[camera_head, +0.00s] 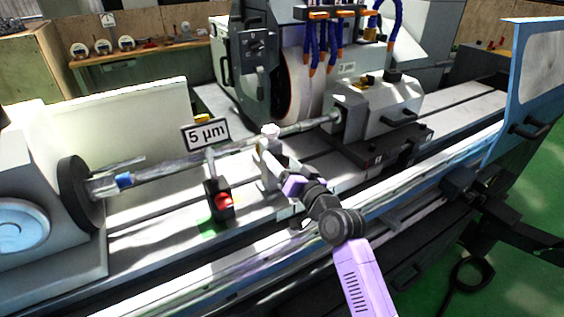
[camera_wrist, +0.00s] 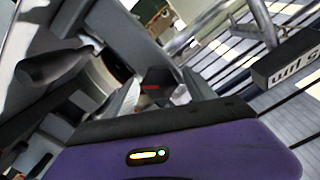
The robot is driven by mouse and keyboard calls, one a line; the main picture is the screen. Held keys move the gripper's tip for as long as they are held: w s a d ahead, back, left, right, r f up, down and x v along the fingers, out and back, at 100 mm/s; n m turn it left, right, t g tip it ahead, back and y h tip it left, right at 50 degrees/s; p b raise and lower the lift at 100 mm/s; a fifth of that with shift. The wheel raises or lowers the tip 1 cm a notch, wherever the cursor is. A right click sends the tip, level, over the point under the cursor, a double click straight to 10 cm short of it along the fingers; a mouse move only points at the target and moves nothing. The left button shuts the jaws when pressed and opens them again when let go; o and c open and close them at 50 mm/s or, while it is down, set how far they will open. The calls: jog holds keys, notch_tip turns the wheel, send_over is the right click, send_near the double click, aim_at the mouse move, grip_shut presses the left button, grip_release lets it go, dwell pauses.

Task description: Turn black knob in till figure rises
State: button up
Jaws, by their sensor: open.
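My gripper (camera_head: 285,179) is open beside the pale steady rest (camera_head: 268,165), right of the sign. Its purple body fills the bottom of the wrist view. Contact between my fingers and anything is hidden.
A long shaft (camera_head: 190,163) runs from the black chuck disc (camera_head: 76,190) to the tailstock (camera_head: 375,105), behind my gripper. The grinding wheel (camera_head: 298,90) and blue hoses (camera_head: 314,50) stand behind it. A blue door panel (camera_head: 525,80) stands at the right.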

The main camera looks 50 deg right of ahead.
jog(key=b+v, duration=0.1)
jog(key=v, duration=0.6)
jog(key=shift+s+b, duration=0.35)
jog(key=shift+s, duration=0.05)
jog(key=shift+a, duration=0.1)
dwell(1.7)
